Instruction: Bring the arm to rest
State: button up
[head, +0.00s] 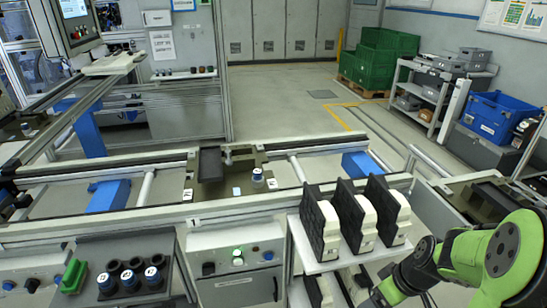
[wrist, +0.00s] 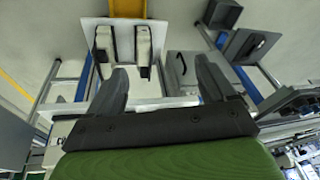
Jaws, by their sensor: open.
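My green and dark grey arm (head: 480,262) reaches in at the lower right of the head view. Its gripper end is cut off by the frame edge there. In the wrist view my gripper (wrist: 160,92) shows two dark fingers spread wide apart, with nothing between them. Beyond the fingertips, black and white upright parts (wrist: 143,45) stand on a light shelf. The gripper is apart from them.
Several black and white parts (head: 354,217) stand on a tilted shelf left of my arm. Blue-topped cylinders (head: 152,275) sit in a dark holder at the lower left. A conveyor line (head: 120,222) crosses the middle. Green crates (head: 380,55) and open floor lie behind.

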jog(key=s+a+r+m+t+p, duration=0.1)
jog(key=s+a+r, duration=0.3)
jog(key=r, duration=0.2)
jog(key=s+a+r+m+t+h+p, duration=0.1)
jog(key=s+a+r+m, duration=0.1)
jog(key=s+a+r, duration=0.2)
jog(key=s+a+r+m+t+h+p, duration=0.1)
jog(key=s+r, duration=0.4)
jog(key=r, duration=0.5)
jog(key=a+m, duration=0.1)
jog(key=a, duration=0.1)
jog(key=shift+s+a+r, duration=0.15)
jog(key=shift+s+a, duration=0.1)
jog(key=shift+a, duration=0.15)
